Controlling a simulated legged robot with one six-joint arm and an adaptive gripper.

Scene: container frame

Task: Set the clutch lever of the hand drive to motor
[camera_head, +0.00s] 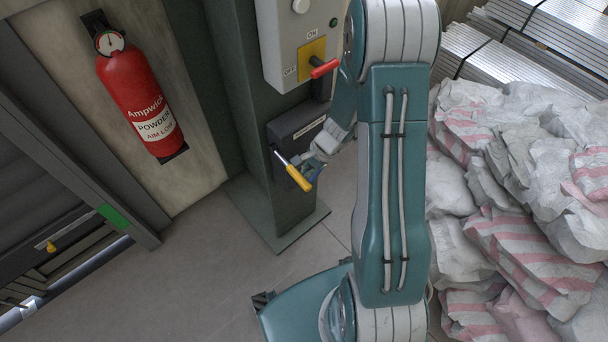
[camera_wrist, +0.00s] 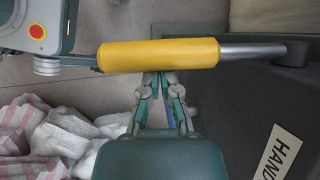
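The clutch lever has a yellow grip (camera_head: 298,178) on a metal rod and juts down and right from the dark hand drive box (camera_head: 283,130) on the green column. In the wrist view the yellow grip (camera_wrist: 158,54) lies across the top, its rod running right to a dark pivot. My gripper (camera_head: 312,168) is at the grip's right side. In the wrist view its fingers (camera_wrist: 161,85) converge up to the grip's lower edge; their tips are hidden behind it, so contact is unclear. A label reading HAND (camera_wrist: 279,155) is on the dark box; no motor marking is readable.
A grey switch box (camera_head: 290,45) with a red handle (camera_head: 324,68) and ON/OFF marks sits above the drive. A red fire extinguisher (camera_head: 138,95) hangs on the left. Sacks (camera_head: 530,190) are piled at right, with metal profiles (camera_head: 550,30) behind. Floor at lower left is clear.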

